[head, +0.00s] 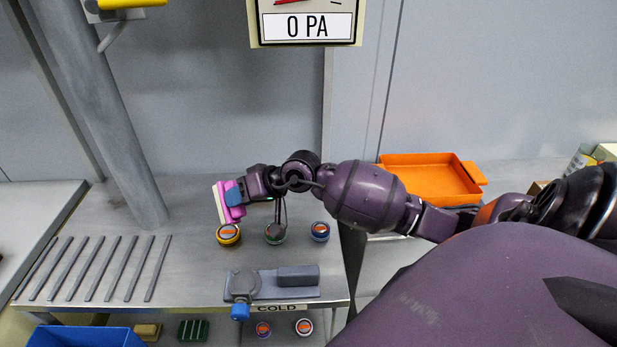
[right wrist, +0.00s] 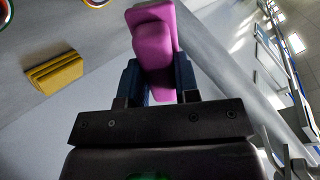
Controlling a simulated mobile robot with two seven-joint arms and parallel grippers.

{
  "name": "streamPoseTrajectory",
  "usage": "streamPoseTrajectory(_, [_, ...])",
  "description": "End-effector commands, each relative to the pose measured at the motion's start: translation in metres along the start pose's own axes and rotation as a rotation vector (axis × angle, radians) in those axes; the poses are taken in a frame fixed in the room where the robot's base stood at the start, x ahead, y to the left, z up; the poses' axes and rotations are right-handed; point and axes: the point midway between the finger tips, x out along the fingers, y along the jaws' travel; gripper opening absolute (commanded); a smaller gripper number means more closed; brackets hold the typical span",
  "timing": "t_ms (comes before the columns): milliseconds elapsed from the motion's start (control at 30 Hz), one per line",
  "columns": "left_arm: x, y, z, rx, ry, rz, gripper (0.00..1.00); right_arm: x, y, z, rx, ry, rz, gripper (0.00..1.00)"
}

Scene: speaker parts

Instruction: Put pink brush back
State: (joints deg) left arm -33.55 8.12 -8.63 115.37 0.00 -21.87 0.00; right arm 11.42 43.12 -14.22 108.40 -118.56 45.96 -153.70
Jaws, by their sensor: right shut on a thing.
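The pink brush (head: 229,201) has a pink back and handle and a pale bristle side that faces left in the head view. In the right wrist view the pink brush (right wrist: 156,45) stands between the blue fingers of my right gripper (right wrist: 157,82). Its bristles are hidden there. My left gripper is not in view.
Yellow (head: 228,235), green (head: 275,233) and blue (head: 320,231) round pieces stand on the table (head: 190,270). A lever fixture (head: 272,284) is in front, slotted bars at left. An orange tray (head: 430,178) stands right, a blue bin (head: 85,337) below. A grey post (head: 110,120) rises behind.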

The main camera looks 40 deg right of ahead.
Motion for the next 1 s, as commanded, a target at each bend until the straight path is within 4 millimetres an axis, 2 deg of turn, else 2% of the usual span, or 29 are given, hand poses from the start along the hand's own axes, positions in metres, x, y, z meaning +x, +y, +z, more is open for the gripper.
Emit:
streamPoseTrajectory(33, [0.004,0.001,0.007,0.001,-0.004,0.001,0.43,0.000,0.017,-0.010,-0.009,-0.057,0.059,0.00])
streamPoseTrajectory(233, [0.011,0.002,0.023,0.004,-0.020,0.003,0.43,-0.022,0.070,-0.048,0.003,-0.288,0.311,0.00])
streamPoseTrajectory(433, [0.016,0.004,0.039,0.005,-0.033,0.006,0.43,-0.072,0.112,-0.096,0.064,-0.479,0.561,0.00])
streamPoseTrajectory(600, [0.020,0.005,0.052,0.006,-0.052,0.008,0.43,-0.123,0.130,-0.133,0.142,-0.579,0.713,0.00])
streamPoseTrajectory(733, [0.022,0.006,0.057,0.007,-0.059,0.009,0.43,-0.151,0.133,-0.149,0.184,-0.616,0.771,0.00])
streamPoseTrajectory(867, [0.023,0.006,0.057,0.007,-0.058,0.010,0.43,-0.162,0.135,-0.153,0.203,-0.631,0.792,0.00])
streamPoseTrajectory(1000, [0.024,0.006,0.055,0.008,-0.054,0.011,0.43,-0.153,0.146,-0.141,0.209,-0.637,0.795,0.00])
